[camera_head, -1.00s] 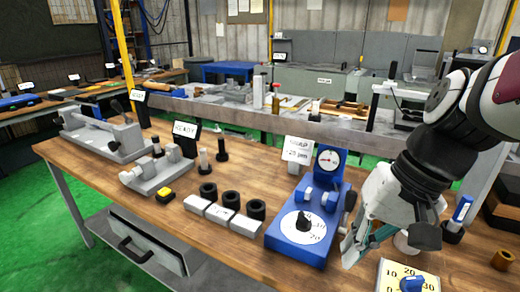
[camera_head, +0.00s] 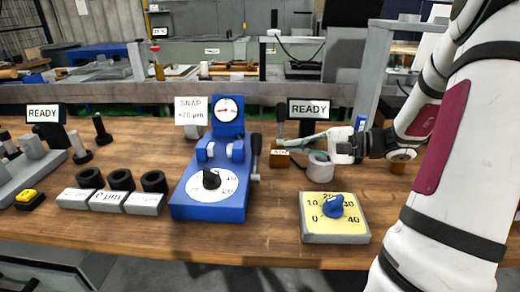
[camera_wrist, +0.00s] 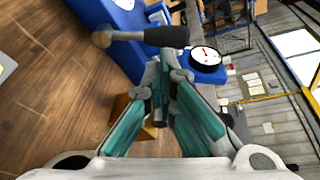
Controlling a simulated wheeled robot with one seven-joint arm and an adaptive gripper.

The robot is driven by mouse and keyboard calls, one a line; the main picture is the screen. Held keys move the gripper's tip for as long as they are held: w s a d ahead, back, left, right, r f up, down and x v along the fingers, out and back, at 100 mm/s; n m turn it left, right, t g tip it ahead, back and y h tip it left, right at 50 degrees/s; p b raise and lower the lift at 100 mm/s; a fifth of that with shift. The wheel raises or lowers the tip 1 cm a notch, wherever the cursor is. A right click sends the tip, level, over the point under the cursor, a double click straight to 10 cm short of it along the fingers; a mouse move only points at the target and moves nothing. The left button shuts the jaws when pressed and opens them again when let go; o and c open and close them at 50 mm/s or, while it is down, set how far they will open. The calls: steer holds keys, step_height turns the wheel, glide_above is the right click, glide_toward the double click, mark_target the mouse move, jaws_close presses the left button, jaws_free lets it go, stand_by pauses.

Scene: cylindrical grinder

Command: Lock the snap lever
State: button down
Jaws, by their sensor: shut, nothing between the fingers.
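The blue snap gauge (camera_head: 215,205) stands on the wooden bench, with a dial and a round white scale with a black knob. Its snap lever (camera_head: 256,146) is a dark handle standing upright on the gauge's right side, above a small metal pivot. My gripper (camera_head: 280,144) comes in from the right, its shut, empty fingers pointing left at the lever and appearing just short of it. In the wrist view, the lever (camera_wrist: 165,37) lies across the picture beyond my fingertips (camera_wrist: 160,72); contact cannot be told. The sign (camera_head: 191,110) reads "SNAP +20 µm".
A wooden block with a dark upright handle (camera_head: 280,122) stands behind my fingers. A white cylinder (camera_head: 320,166) is under my gripper. A yellow dial box (camera_head: 335,230) sits in front. Black rings and grey blocks (camera_head: 108,201) lie left of the gauge. Bare bench lies before the pivot.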

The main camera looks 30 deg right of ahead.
mark_target(256, 156)
steer(key=d, duration=0.1)
steer(key=d+t, duration=0.1)
steer(key=shift+w+d+f+m+h, duration=0.1)
steer(key=shift+d+f+m+h, duration=0.2)
steer(key=shift+f+m+h, duration=0.1)
steer(key=b+x, duration=0.2)
steer(key=x, duration=0.8)
steer(key=shift+r, duration=0.1)
